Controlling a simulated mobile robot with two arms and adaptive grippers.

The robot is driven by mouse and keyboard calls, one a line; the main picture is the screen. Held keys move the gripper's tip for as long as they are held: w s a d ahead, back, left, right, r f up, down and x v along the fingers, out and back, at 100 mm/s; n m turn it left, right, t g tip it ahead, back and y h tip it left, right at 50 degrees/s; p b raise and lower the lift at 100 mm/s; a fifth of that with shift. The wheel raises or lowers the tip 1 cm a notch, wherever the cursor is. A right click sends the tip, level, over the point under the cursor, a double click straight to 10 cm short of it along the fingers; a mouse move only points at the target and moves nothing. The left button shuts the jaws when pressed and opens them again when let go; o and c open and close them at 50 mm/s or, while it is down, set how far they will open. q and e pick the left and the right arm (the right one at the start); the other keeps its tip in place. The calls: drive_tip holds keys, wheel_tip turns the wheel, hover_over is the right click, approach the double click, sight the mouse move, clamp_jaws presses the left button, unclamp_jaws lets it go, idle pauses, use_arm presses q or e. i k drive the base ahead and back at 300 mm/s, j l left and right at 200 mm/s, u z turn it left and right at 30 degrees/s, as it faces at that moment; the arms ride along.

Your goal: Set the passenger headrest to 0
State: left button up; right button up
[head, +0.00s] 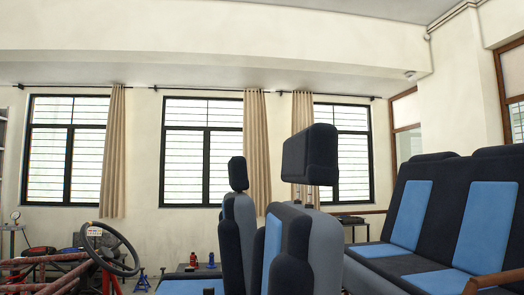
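Two seats with black, grey and blue covers stand in the lower middle of the head view. The nearer seat (325,250) has a large black headrest (310,155) raised well clear of the backrest, with its metal posts showing below it. The farther seat (229,245) has a smaller-looking black headrest (238,173) close above its backrest. I cannot tell for certain which seat is the passenger's. Neither of my grippers is in view, and no hand touches either headrest.
A black steering wheel (137,262) and reddish frame tubes (45,262) are at lower left. A blue-and-black bench seat (450,215) fills the right side. A brown bar (492,282) crosses the lower right corner. The space above the headrests is clear.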

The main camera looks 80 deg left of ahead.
sight(309, 156)
drive_tip(key=u, duration=2.25)
